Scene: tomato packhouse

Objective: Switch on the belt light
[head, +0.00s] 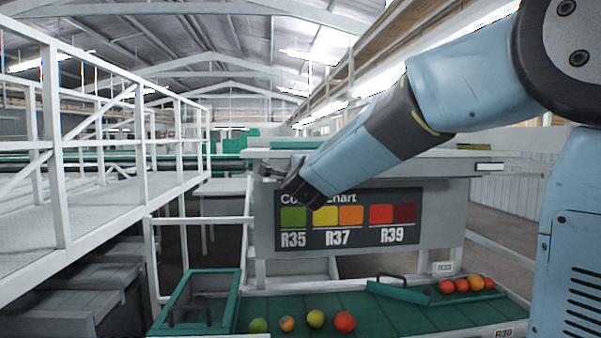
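My gripper (266,173) hangs at the end of my blue and grey arm, which reaches in from the right. It is in front of the upper left of a grey panel housing (462,205) above the belt. The fingers are small and dark here, and I cannot tell whether they are open or shut. I see nothing held in them. No belt light or switch can be made out for certain. The arm and wrist hide part of the housing and the top of its colour chart (360,238). The green belt (375,317) runs below the housing.
Several tomatoes, including a red one (344,321), lie on the belt. More sit at right behind a green flap (400,293) with a dark handle. A green-rimmed bin (237,300) stands at the belt's left. A white-railed walkway (62,150) fills the left side.

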